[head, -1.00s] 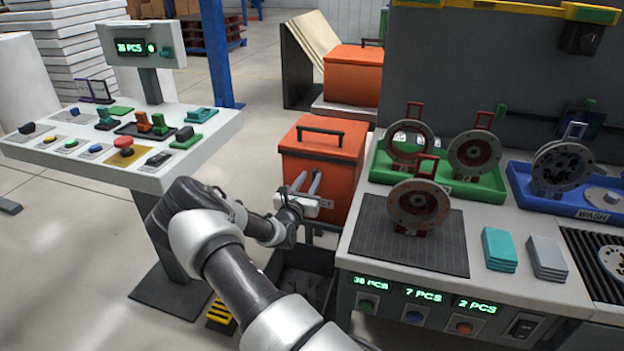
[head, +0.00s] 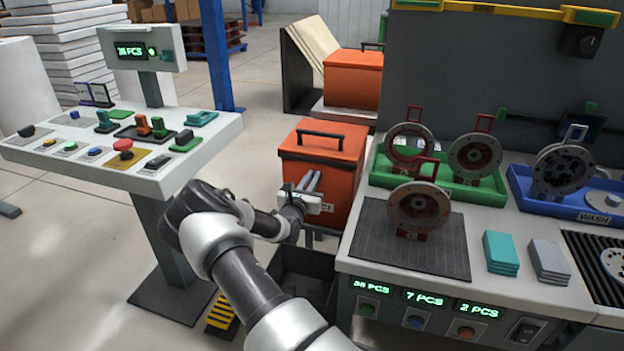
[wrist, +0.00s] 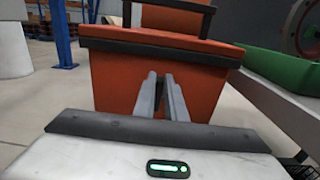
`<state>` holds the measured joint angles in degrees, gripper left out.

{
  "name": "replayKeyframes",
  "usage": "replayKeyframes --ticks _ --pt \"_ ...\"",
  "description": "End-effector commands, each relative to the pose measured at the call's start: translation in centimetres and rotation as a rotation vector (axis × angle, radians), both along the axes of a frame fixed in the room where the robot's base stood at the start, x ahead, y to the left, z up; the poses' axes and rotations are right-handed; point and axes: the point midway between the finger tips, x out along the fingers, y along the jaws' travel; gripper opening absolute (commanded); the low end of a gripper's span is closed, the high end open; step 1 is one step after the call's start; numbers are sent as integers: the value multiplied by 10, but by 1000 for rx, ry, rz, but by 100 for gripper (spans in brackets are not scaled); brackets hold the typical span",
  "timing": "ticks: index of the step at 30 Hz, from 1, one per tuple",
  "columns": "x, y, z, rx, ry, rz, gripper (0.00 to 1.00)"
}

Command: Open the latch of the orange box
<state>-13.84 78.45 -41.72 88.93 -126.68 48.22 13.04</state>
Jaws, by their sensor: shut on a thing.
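The orange box (head: 318,170) stands left of the workbench, its dark-rimmed lid closed and its black handle (head: 320,134) upright on top. My gripper (head: 313,181) is at the box's front face. In the wrist view the box (wrist: 115,85) fills the upper middle, and the two grey fingers of my gripper (wrist: 163,90) reach to its front face, close together. A small dark piece shows at the fingertips on that face, which may be the latch. The fingers and my wrist hide most of the latch, so its position cannot be told.
A control console (head: 150,165) stands at left. The workbench (head: 345,245) at right holds a dark mat, a green tray (head: 480,183) and hooked discs. A dark bin (head: 300,275) is below my wrist. A second orange box (head: 352,80) stands behind.

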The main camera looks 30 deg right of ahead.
Motion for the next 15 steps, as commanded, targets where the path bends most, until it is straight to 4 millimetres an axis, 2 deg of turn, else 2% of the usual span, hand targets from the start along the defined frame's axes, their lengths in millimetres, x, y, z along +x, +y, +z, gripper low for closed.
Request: replayKeyframes --ticks 8,15 --pt "-3 -3 2 67 -73 -1 0" --pt "-7 -6 1 195 -216 -2 0"
